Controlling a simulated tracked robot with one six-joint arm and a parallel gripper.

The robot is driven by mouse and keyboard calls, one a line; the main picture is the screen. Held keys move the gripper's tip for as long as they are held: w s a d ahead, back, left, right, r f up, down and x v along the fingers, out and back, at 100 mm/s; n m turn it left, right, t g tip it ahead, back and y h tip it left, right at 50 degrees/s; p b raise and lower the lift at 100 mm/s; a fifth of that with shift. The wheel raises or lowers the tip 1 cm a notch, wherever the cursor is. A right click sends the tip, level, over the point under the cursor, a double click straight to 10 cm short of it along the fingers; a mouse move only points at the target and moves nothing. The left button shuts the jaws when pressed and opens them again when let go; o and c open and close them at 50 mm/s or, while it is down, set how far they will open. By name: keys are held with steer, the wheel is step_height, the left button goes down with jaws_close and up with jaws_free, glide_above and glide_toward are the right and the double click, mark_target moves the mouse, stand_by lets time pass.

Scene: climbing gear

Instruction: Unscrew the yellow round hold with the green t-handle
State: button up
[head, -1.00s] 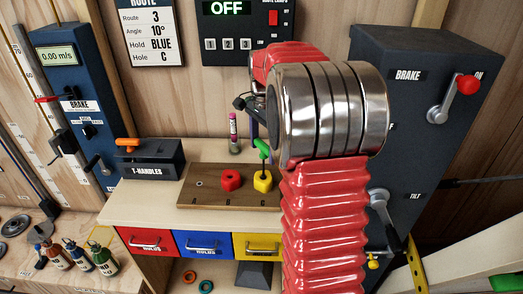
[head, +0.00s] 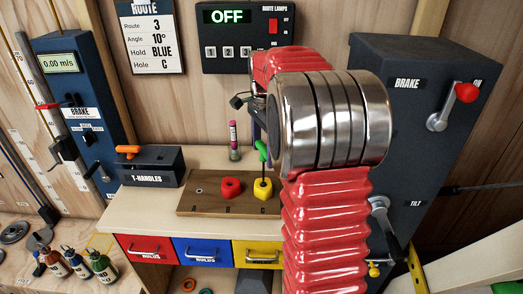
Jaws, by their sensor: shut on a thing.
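The yellow round hold (head: 263,190) sits on the right part of the brown board (head: 205,207) on the bench. The green t-handle (head: 262,149) stands upright above it, and its dark shaft reaches down to the middle of the hold. My gripper (head: 259,135) is mostly hidden behind my red arm and its metal rings. Only a small dark and bluish part of it shows, just above the green handle. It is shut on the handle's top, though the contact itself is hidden.
A red hold (head: 230,187) sits beside the yellow one. An orange-handled tool stands in the T-handles rack (head: 151,167) at left. A pink-capped tube (head: 234,141) stands behind the board. Red, blue and yellow drawers (head: 203,249) are below. A dark brake cabinet (head: 430,130) is close at right.

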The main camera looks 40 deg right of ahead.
steer(key=m, duration=0.5)
steer(key=shift+r, duration=0.15)
stand_by(0.3)
steer(key=shift+r, duration=3.4)
step_height(320, 180, up, 5)
